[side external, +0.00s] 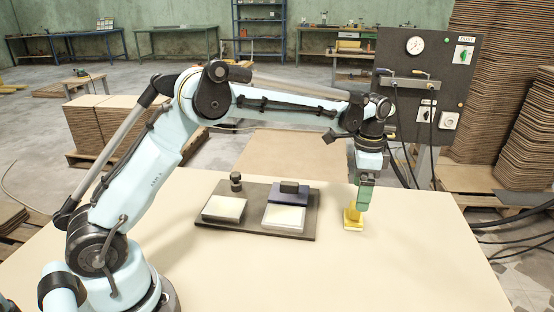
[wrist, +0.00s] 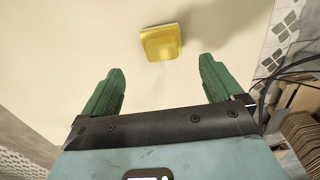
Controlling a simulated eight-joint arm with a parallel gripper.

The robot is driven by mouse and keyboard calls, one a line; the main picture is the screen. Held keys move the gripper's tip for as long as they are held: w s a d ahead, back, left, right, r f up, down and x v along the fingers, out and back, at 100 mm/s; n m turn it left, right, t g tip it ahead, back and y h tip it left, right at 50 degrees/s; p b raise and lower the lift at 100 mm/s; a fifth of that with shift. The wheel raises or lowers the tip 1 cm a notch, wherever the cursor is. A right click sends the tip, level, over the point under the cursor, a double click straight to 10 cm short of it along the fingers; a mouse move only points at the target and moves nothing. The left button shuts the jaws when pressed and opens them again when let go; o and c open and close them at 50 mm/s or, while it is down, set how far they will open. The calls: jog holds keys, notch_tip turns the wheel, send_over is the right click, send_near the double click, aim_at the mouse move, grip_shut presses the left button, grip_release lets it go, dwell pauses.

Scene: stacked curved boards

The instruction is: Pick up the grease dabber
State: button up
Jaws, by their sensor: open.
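A yellow block-like piece with a pale base, which looks like the grease dabber (side external: 353,217), stands on the cream table to the right of the dark tray. It also shows in the wrist view (wrist: 161,43), near the top, beyond the fingertips and between their lines. My gripper (side external: 362,206) points down at the yellow piece, very close to its top. In the wrist view its green fingers (wrist: 161,66) are spread wide with nothing between them. The side view does not clearly show whether a finger touches the piece.
The dark tray (side external: 254,206) holds two pale pads (side external: 224,208), a black knob-shaped piece (side external: 236,181) and a dark block (side external: 289,187). A grey control panel (side external: 425,90) with cables stands behind the table. The table (side external: 420,250) right of the yellow piece is clear.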

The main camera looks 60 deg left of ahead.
jog(key=shift+a+f, duration=0.15)
jog(key=shift+f, duration=1.75)
jog(key=shift+a+f, duration=0.15)
jog(key=shift+f, duration=1.75)
jog(key=c, duration=1.3)
jog(key=shift+r, duration=0.15)
jog(key=shift+r, duration=0.6)
notch_tip(320, 180, up, 3)
jog(key=s+d+r, duration=0.2)
jog(key=d, duration=0.1)
jog(key=s+d+r, duration=0.2)
jog(key=d, duration=0.1)
jog(key=s+d+r, duration=0.2)
jog(key=d, duration=0.1)
jog(key=shift+s+d+r, duration=0.3)
jog(key=shift+s, duration=0.1)
